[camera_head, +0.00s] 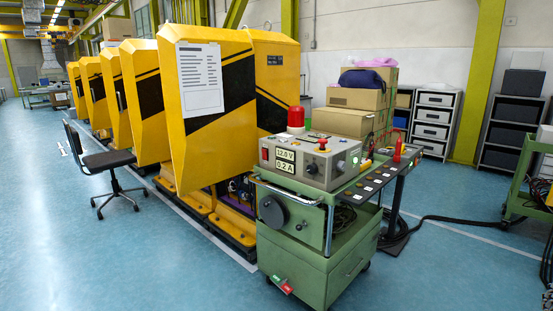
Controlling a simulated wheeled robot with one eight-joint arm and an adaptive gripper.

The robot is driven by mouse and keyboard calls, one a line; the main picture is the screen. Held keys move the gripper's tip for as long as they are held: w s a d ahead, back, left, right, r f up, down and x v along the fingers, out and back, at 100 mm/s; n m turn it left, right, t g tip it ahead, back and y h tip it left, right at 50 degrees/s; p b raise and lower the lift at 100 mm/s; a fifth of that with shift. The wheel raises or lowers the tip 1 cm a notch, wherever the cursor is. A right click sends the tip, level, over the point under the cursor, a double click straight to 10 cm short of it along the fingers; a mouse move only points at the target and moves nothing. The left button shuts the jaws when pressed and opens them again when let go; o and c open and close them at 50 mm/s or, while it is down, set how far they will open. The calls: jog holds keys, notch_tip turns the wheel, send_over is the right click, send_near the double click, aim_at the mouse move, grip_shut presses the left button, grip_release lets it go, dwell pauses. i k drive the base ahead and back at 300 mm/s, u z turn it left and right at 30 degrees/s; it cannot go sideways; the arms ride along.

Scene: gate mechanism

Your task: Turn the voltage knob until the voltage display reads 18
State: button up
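The grey power supply box (315,160) sits on top of a green cart. Its voltage display (285,154) appears to read 12.0 V, and the current display (285,166) below it appears to read 0.2 A. A dark round knob (312,169) is on the front panel to the right of the displays. A lighter round knob (341,165) is further right. Their labels are too small to read, so I cannot tell which is the voltage knob. My gripper is not in view.
The green cart (312,272) has a rail handle (290,195) in front. Yellow gates (207,145) and a chair (108,162) are left. Blue floor (150,270) is clear in front.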

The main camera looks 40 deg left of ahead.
aim_at(312, 168)
jog(key=u, duration=1.95)
jog(key=i, duration=1)
jog(key=k, duration=1)
jog(key=u, duration=0.75)
